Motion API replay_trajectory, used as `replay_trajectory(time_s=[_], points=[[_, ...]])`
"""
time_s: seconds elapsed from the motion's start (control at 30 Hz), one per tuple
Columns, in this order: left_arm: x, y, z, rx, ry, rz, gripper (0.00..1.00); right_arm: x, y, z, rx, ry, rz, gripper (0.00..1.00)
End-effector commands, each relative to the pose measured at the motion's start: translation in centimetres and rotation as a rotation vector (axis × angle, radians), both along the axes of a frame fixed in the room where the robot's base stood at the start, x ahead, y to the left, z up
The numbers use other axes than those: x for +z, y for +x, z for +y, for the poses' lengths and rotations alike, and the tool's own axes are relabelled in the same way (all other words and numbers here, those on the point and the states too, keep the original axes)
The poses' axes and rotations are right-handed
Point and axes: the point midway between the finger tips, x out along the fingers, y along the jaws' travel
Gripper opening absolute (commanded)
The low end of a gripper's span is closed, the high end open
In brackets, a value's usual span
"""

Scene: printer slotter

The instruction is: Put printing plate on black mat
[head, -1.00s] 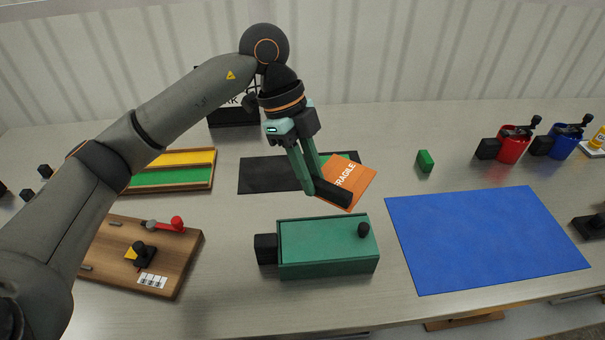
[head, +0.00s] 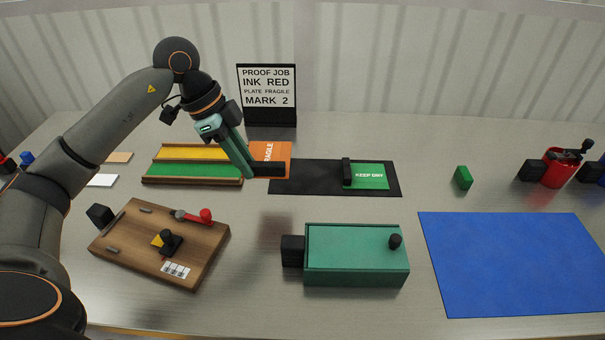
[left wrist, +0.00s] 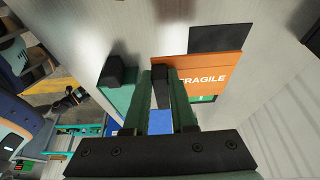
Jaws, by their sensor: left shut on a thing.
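The orange printing plate marked FRAGILE (head: 279,153) has a black handle. My left gripper (head: 250,171) is shut on this handle, and the plate appears to be held above the table at the left end of the black mat (head: 312,178). The fingers hide part of the plate's lettering. A green plate marked KEEP DRY (head: 370,176) lies on the right part of the mat. In the left wrist view, the orange plate (left wrist: 215,63) is beside the fingers (left wrist: 162,98), and the mat (left wrist: 222,38) shows beyond it. My right gripper is in neither view.
A sign (head: 267,90) reads INK RED, PLATE FRAGILE, MARK 2. A rack with yellow and green strips (head: 185,168) is left of the plate. A green box (head: 355,252), a wooden board (head: 150,235) and a blue mat (head: 515,260) are nearer the front.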

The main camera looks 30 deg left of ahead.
Motion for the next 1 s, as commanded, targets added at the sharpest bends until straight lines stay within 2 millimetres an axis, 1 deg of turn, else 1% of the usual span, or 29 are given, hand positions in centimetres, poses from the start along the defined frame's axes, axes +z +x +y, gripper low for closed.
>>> replay_trajectory(time_s=[0.03,0.23,0.27,0.3,0.43,0.53,0.77,0.9,1.0], points=[[-0.2,1.2,-0.6,-0.002,-0.007,0.000,0.00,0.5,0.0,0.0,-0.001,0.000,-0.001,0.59],[-2.3,5.7,-1.8,-0.002,-0.005,-0.001,0.00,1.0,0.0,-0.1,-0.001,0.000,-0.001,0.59],[-2.9,6.2,-2.0,-0.002,-0.004,0.003,0.00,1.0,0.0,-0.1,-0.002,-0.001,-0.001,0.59],[-4.0,6.8,-2.2,-0.003,-0.004,0.005,0.00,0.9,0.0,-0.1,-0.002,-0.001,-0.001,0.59],[-6.3,8.6,-2.6,-0.001,-0.002,0.003,0.00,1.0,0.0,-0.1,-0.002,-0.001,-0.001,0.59],[-7.3,9.5,-2.8,-0.001,-0.001,0.002,0.00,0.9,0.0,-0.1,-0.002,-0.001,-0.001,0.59],[-8.5,10.4,-3.0,-0.001,0.001,0.001,0.00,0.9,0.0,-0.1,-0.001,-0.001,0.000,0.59],[-10.6,10.4,-3.1,-0.001,0.000,0.004,0.00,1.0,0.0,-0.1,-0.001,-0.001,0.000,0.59],[-11.5,10.4,-3.0,-0.002,0.000,0.000,0.00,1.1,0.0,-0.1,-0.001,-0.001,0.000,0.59]])
